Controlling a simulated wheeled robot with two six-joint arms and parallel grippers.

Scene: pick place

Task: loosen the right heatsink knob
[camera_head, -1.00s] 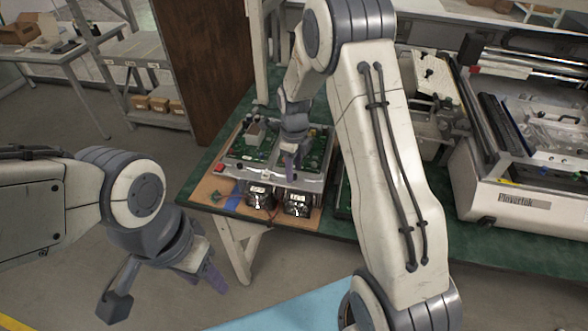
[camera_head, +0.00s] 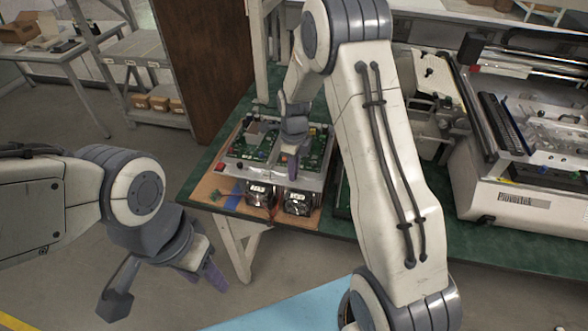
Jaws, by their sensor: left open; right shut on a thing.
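The circuit board fixture (camera_head: 245,157) lies on the green-topped table, with two dark fans or heatsinks at its front edge, a left one (camera_head: 261,195) and a right one (camera_head: 298,203). My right gripper (camera_head: 292,172) reaches down over the right part of the board, just behind the right heatsink. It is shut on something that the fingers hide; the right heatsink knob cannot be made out. My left gripper (camera_head: 165,290) hangs open and empty over the floor, left of the table and apart from it.
A red button (camera_head: 221,167) is at the fixture's left edge. A large white machine (camera_head: 510,200) stands on the table at the right. My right arm covers the table's middle. A shelf with boxes (camera_head: 158,103) is at the back left. Floor is free around my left gripper.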

